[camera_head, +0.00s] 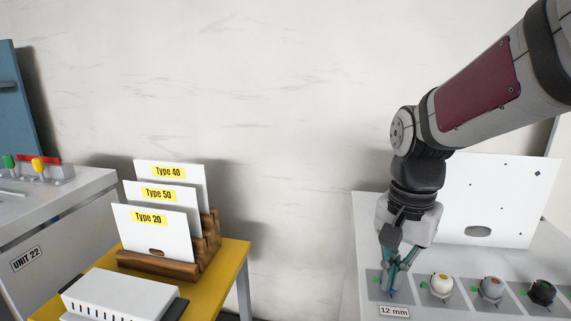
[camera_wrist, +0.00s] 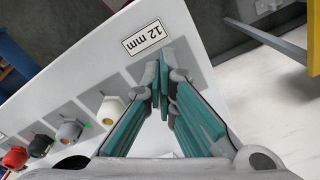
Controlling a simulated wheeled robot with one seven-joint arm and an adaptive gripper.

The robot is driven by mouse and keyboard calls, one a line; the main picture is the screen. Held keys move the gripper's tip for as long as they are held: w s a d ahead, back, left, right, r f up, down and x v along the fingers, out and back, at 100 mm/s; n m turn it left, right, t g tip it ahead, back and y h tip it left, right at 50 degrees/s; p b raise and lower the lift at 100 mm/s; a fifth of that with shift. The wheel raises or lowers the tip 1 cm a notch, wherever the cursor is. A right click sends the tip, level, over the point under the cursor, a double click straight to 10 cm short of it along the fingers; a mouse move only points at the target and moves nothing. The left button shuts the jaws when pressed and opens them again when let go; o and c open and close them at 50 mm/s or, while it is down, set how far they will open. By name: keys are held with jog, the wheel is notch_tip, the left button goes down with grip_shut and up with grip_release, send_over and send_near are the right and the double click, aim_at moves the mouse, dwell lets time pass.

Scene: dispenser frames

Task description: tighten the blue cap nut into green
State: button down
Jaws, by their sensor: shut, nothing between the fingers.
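My gripper (camera_head: 394,284) is over the leftmost station of the white bench, right behind the "12 mm" label. Its teal fingers are closed together at the tips, and no object shows between them in the wrist view (camera_wrist: 163,88). A small blue patch shows at the fingertips in the head view; I cannot tell whether it is the blue cap nut or part of a finger. The fingers hide most of that station.
To the right stand a white gland (camera_head: 440,287), a grey gland (camera_head: 491,289) and a black gland (camera_head: 541,292); a red gland (camera_wrist: 15,157) shows in the wrist view. A white plate (camera_head: 488,200) stands behind. A yellow table (camera_head: 236,256) with plates in a wooden rack is left, across a gap.

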jog(key=shift+a+f, duration=0.25)
jog(key=shift+f, duration=0.3)
jog(key=shift+w+a+f, duration=0.1)
jog(key=shift+w+a, duration=0.1)
jog(key=shift+w, duration=0.05)
jog(key=shift+w+a+r, duration=0.25)
jog(key=shift+w+a, duration=0.2)
jog(key=shift+w, duration=0.1)
jog(key=shift+w, duration=0.1)
jog(key=shift+a, duration=0.2)
jog(key=shift+s+a, duration=0.2)
jog(key=shift+a, duration=0.05)
notch_tip(320, 180, up, 6)
jog(key=p, duration=0.2)
